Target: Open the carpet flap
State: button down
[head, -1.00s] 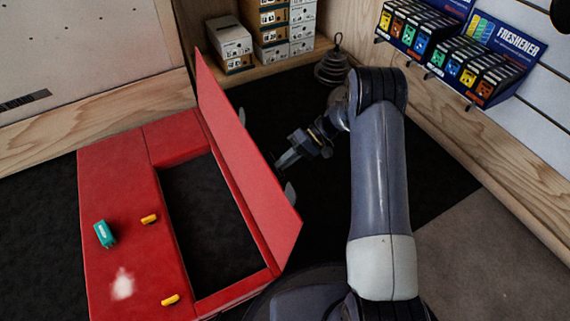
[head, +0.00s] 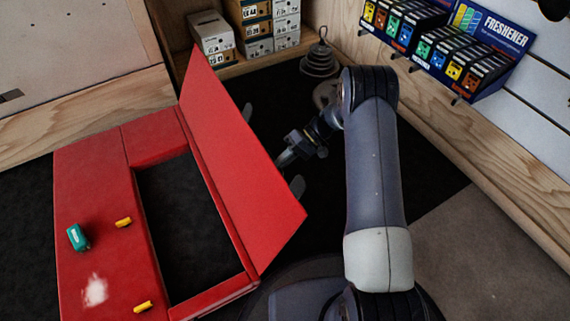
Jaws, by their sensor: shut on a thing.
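The carpet flap (head: 235,150) is a flat red panel. It stands raised and tilted to the right along the right side of a dark rectangular opening in a red carpeted box (head: 88,190). My gripper (head: 285,158) is at the flap's far, right-hand side, close to its upper edge. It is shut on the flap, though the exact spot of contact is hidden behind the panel. Two grey rounded pieces (head: 297,186) stick out past the flap's edge on that side.
A teal block (head: 78,237) and two small yellow pieces (head: 123,222) sit on the box top. Shoe boxes (head: 212,38) and a stack of grey discs (head: 320,60) stand at the back. A freshener rack (head: 450,45) hangs at right. Dark floor right of my gripper is clear.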

jog(key=c, duration=1.9)
grip_release()
jog(key=shift+s+a+f, duration=0.2)
jog(key=shift+s+f, duration=0.15)
jog(key=shift+f, duration=0.2)
jog(key=shift+c, duration=0.2)
jog(key=shift+o, duration=0.7)
jog(key=shift+a+f, duration=0.1)
jog(key=shift+a, duration=0.1)
jog(key=shift+o, duration=0.9)
jog(key=shift+a, duration=0.2)
jog(key=shift+o, duration=0.6)
jog(key=shift+r, duration=0.2)
jog(key=shift+w+d+r, duration=0.1)
jog(key=shift+w+d, duration=0.05)
jog(key=shift+d, duration=0.15)
jog(key=p+v, duration=0.1)
jog(key=v, duration=0.2)
jog(key=s+p+v, duration=0.1)
jog(key=v, duration=0.3)
jog(key=p+v, duration=0.1)
jog(key=v, duration=0.3)
jog(key=shift+s+d+p, duration=0.15)
jog(key=shift+d+p, duration=0.1)
jog(key=shift+p, duration=0.15)
jog(key=shift+c, duration=0.2)
